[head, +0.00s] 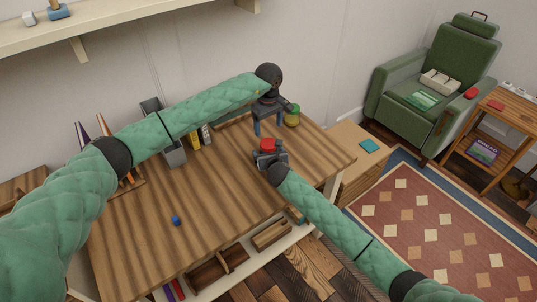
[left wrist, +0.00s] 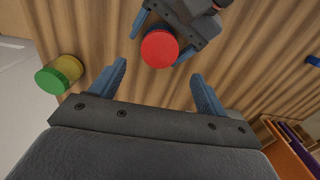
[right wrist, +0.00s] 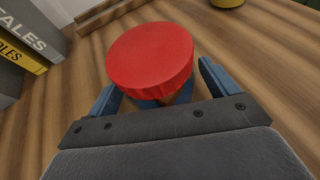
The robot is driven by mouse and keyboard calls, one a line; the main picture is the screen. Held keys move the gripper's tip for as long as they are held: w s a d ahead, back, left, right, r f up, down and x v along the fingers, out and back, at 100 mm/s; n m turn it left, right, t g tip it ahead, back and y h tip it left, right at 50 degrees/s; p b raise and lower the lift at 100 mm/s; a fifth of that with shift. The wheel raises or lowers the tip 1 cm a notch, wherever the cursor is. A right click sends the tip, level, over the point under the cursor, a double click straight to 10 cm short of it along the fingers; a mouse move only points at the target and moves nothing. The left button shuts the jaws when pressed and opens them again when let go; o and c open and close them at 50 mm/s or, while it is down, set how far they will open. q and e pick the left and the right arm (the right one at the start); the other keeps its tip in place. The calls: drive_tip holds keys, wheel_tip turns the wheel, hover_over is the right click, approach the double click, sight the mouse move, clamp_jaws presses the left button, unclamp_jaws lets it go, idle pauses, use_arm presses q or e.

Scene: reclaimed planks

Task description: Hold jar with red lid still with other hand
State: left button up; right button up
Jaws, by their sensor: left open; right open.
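The jar with the red lid (head: 267,145) stands on the wooden table. In the right wrist view its red lid (right wrist: 150,55) hides most of its body. My right gripper (head: 270,152) is open, its blue fingers on either side of the jar; I cannot tell whether they touch it. My left gripper (head: 269,130) is open above the table, behind the jar in the head view. In the left wrist view the red lid (left wrist: 160,48) lies just beyond the gap between my left fingers, and the right gripper (left wrist: 163,38) reaches around it.
A yellow jar with a green lid (head: 292,116) stands near the left gripper. Books (head: 195,140) and a grey box (head: 172,152) line the table's back. A small blue cube (head: 175,220) sits front left. The table's middle (head: 220,190) is clear.

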drive_tip(key=shift+f, duration=0.1)
drive_tip(key=c, duration=1.3)
use_arm(q)
drive_tip(key=shift+c, duration=0.9)
use_arm(e)
clamp_jaws()
use_arm(q)
drive_tip(key=n, duration=0.2)
drive_tip(key=shift+w+n, duration=0.15)
drive_tip(key=shift+n, duration=0.15)
drive_tip(key=n, duration=0.4)
drive_tip(key=shift+d, duration=0.2)
drive_tip(key=n, duration=0.3)
drive_tip(key=d+n, duration=0.1)
drive_tip(key=n, duration=0.2)
drive_tip(key=shift+r, duration=0.1)
drive_tip(key=n, duration=0.5)
drive_tip(key=shift+d+n, duration=0.15)
drive_tip(key=shift+n, duration=0.25)
drive_tip(key=n, duration=0.6)
drive_tip(key=shift+s+n, duration=0.2)
drive_tip(key=shift+n, duration=0.2)
drive_tip(key=n, duration=0.8)
drive_tip(key=shift+a, duration=0.35)
drive_tip(key=n, duration=0.5)
drive_tip(key=a+n, duration=0.1)
drive_tip(key=n, duration=0.1)
